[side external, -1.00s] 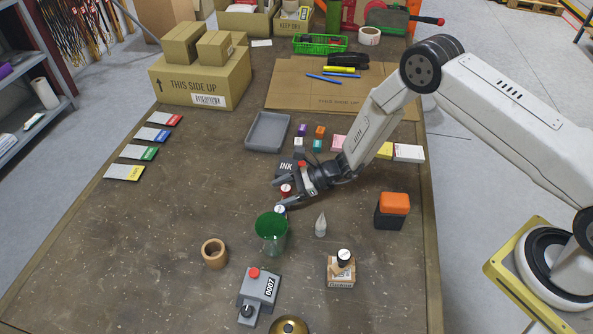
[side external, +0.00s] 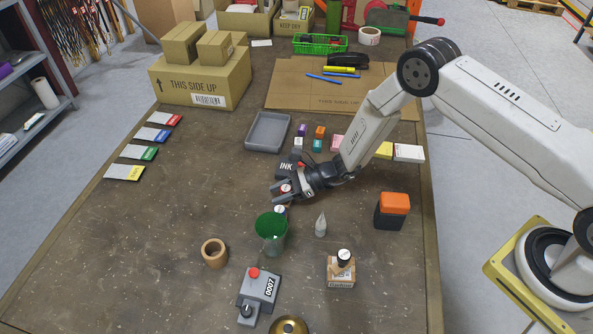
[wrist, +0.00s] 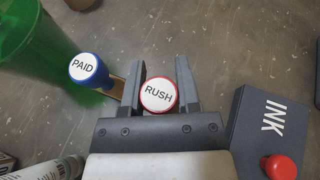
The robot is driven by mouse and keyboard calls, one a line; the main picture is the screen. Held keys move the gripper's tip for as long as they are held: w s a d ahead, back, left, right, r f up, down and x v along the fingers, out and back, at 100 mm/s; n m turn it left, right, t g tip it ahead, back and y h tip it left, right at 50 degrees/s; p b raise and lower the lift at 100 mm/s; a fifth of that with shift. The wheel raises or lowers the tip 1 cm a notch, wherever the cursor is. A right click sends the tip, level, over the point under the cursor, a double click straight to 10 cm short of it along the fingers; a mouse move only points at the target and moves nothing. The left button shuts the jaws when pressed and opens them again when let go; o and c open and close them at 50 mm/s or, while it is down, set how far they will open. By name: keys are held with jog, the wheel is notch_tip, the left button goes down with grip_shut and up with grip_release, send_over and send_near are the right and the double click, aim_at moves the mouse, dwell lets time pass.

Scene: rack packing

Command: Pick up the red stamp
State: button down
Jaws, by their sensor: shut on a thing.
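The red stamp (wrist: 158,95) has a round white top reading RUSH inside a red rim. My gripper (wrist: 160,88) is shut on it, with one dark finger on each side of it in the wrist view. In the side view my gripper (side external: 284,190) is low over the bench, and the stamp's top (side external: 286,188) shows between the fingers. The stamp's lower part is hidden, so I cannot tell whether it touches the bench.
A blue-rimmed PAID stamp (wrist: 84,67) stands close beside my left finger, by the green cup (side external: 271,232). The dark INK pad (wrist: 268,125) lies close on the other side. The bench's left middle is clear.

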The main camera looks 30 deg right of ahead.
jog(key=shift+r, duration=0.15)
jog(key=shift+r, duration=0.75)
jog(key=s+d+r, duration=0.4)
jog(key=s+r, duration=0.7)
jog(key=s, duration=0.2)
jog(key=shift+s+d, duration=0.15)
jog(key=shift+d, duration=0.05)
jog(key=shift+r, duration=0.1)
